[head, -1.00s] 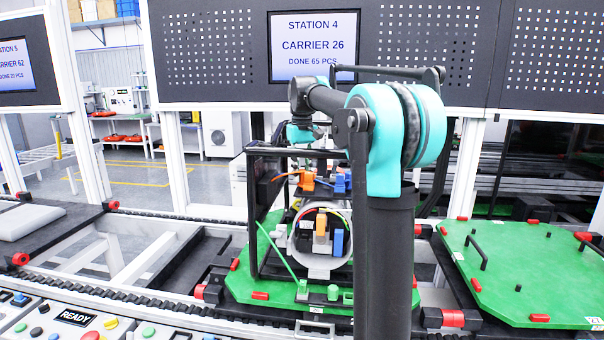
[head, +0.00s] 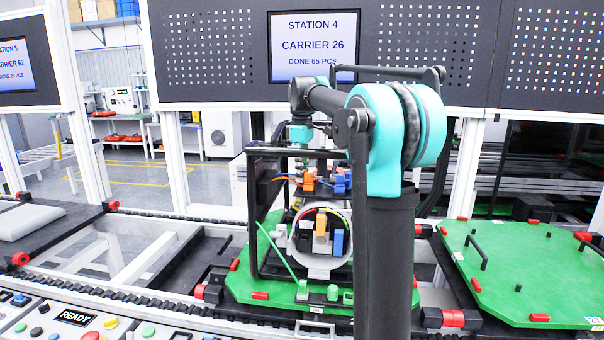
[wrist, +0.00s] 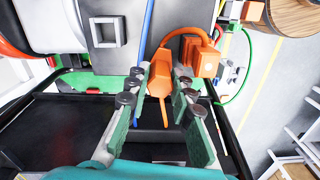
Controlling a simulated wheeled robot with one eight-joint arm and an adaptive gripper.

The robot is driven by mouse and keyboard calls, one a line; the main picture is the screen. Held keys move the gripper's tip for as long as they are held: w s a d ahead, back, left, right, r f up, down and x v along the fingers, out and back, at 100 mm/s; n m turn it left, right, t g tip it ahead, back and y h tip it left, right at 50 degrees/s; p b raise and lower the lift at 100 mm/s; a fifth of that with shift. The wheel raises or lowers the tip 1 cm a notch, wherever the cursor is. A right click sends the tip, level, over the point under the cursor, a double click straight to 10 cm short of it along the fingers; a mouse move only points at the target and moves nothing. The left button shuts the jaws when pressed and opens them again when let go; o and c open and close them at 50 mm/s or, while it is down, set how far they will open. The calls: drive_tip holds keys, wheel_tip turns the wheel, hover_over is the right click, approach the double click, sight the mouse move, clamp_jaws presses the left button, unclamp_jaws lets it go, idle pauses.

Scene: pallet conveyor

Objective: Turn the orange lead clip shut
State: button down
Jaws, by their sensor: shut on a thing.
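An orange lead loops from the clip to an orange block (wrist: 206,60) just right of the fingertips. In the head view the orange block (head: 308,180) shows at the top front of the carrier's device, below my teal wrist. My fingers there are mostly hidden behind the black frame and my arm. I cannot tell the clip's exact turn angle.
A round white housing (head: 293,240) with coloured blocks inside stands on the green carrier (head: 240,285), next to a black frame (head: 254,205). A blue connector (head: 342,182) sits right of the orange block. A second green carrier (head: 530,270) with black handles stands at the right.

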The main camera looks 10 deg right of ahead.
drive_tip(key=shift+n, duration=0.4)
drive_tip(key=c, duration=1.3)
unclamp_jaws()
wheel_tip(320, 180, up, 12)
drive_tip(key=shift+r, duration=0.1)
